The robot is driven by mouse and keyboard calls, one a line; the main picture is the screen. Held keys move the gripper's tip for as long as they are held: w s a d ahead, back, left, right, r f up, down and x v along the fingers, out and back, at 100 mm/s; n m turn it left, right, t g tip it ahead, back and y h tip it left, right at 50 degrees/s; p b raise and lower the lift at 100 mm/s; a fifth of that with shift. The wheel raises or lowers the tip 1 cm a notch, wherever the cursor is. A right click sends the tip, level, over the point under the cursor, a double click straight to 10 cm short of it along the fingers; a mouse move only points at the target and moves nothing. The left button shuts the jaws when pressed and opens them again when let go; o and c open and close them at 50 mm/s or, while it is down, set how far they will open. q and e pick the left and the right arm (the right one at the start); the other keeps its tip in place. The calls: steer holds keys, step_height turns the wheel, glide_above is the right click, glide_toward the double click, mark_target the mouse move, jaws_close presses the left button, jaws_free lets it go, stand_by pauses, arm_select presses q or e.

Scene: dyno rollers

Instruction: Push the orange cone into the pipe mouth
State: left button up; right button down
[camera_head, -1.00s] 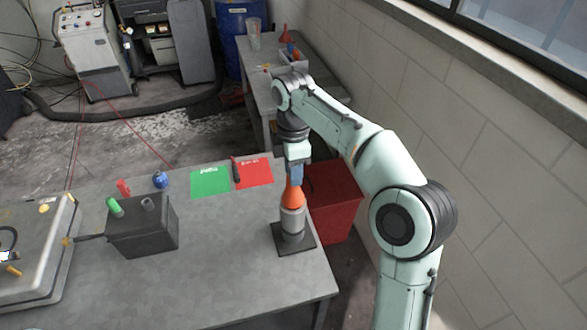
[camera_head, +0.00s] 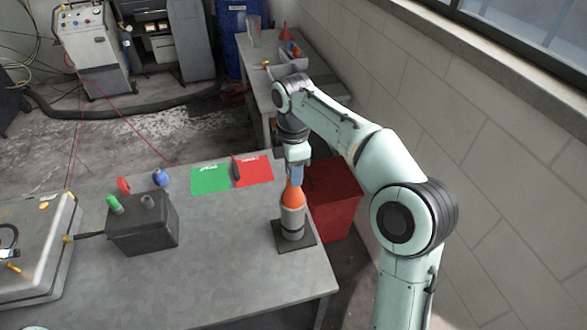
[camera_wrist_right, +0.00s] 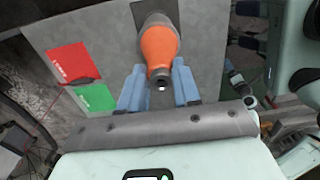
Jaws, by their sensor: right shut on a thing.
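The orange cone (camera_head: 293,197) stands upright at the mouth of the grey pipe (camera_head: 292,222), its wide end down at the pipe top. The pipe rises from a dark square base plate (camera_head: 294,241) near the table's right edge. My right gripper (camera_head: 295,176) is above the cone, shut on its narrow upper end. In the right wrist view the blue fingers (camera_wrist_right: 159,88) stand on either side of the cone (camera_wrist_right: 159,50). How deep the cone sits in the pipe is hard to tell. My left gripper is not in view.
A dark battery box (camera_head: 143,228) and a grey case (camera_head: 30,245) stand on the table's left. Green (camera_head: 210,179) and red (camera_head: 254,170) sheets lie at the back. A red bin (camera_head: 333,200) stands right of the table by the wall. The table's front middle is clear.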

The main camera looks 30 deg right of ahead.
steer(key=c, duration=0.7)
jaws_free()
steer(key=r, duration=1.2)
steer(key=shift+w+p, duration=0.2)
steer(key=shift+p, duration=0.1)
